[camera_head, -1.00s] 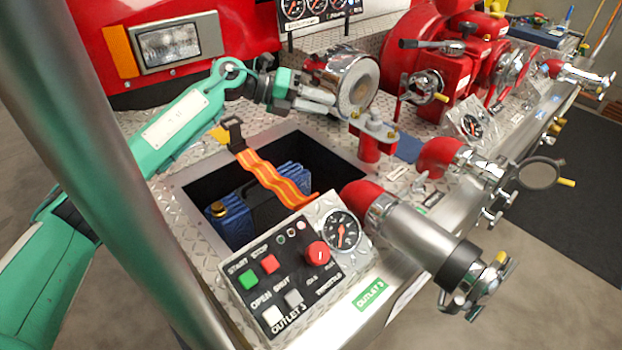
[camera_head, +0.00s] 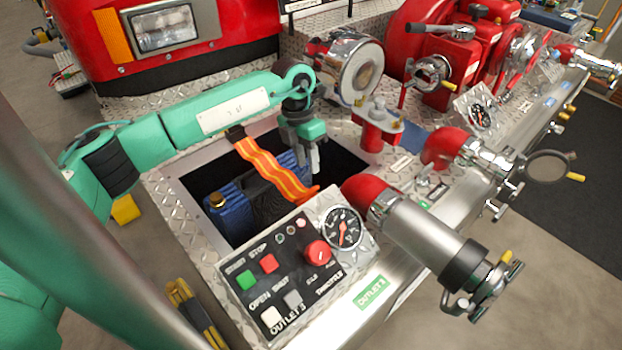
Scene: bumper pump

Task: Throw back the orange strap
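The orange strap (camera_head: 268,167) with yellow stripes runs across the recessed well (camera_head: 190,180) in the diamond-plate deck. Its upper end is at a dark buckle (camera_head: 235,133) on the well's far rim. Its lower end is at the near side, behind the control panel. My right gripper is out of view.
A control panel (camera_head: 290,270) with buttons and a gauge stands at the well's near edge. A red-and-silver outlet pipe (camera_head: 415,235) juts out to the right. A round chrome fitting (camera_head: 358,72) and a red valve post (camera_head: 377,125) stand close behind my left gripper.

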